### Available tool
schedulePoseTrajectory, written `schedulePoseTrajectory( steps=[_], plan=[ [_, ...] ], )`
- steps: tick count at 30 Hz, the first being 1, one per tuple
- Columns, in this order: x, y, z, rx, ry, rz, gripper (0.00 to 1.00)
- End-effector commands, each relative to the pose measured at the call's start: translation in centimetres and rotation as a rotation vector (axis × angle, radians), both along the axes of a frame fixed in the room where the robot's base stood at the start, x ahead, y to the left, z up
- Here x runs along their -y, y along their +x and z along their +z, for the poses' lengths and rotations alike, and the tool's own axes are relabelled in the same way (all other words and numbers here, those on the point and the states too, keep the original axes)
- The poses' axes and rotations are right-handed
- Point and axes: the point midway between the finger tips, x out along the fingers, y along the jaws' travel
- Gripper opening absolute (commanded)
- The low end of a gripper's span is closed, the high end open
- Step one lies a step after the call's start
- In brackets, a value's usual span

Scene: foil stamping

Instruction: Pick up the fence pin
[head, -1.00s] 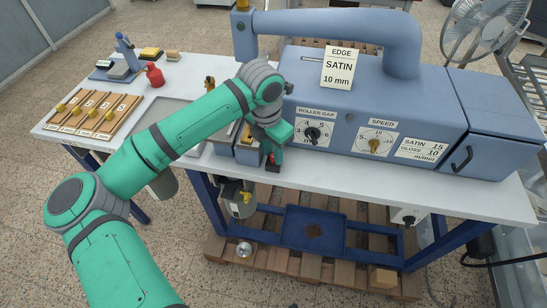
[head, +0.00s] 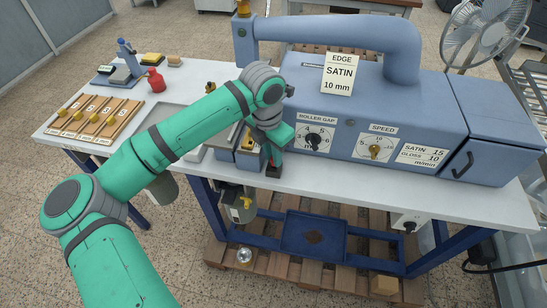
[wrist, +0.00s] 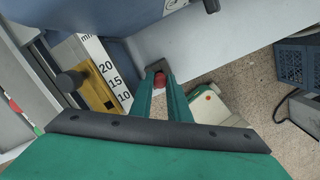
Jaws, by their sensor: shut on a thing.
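My gripper (wrist: 158,74) points down at the front edge of the machine table. In the head view my gripper (head: 273,168) is just right of the fence assembly. The fence's mm scale (wrist: 110,75), marked 20, 15 and 10, lies left of the fingers beside a brass block (wrist: 92,92) with a dark knob.
The blue machine (head: 400,110) stands close behind and right of my gripper, with an EDGE SATIN 10 mm card (head: 340,75). A wooden board with brass-handled pieces (head: 97,117) and a red bottle (head: 155,80) are at the left.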

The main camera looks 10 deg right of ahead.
Motion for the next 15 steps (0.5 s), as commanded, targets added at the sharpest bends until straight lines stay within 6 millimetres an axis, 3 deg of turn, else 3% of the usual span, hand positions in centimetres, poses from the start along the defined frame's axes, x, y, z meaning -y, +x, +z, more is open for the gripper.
schedulePoseTrajectory(
  steps=[4, 11, 15],
  plan=[
    [0.0, 0.0, 2.2, 0.002, 0.002, -0.001, 0.0],
    [-0.4, -3.7, 6.4, 0.005, 0.002, -0.002, 0.0],
    [-0.7, -6.8, 8.7, 0.002, 0.003, -0.002, 0.0]
  ],
)
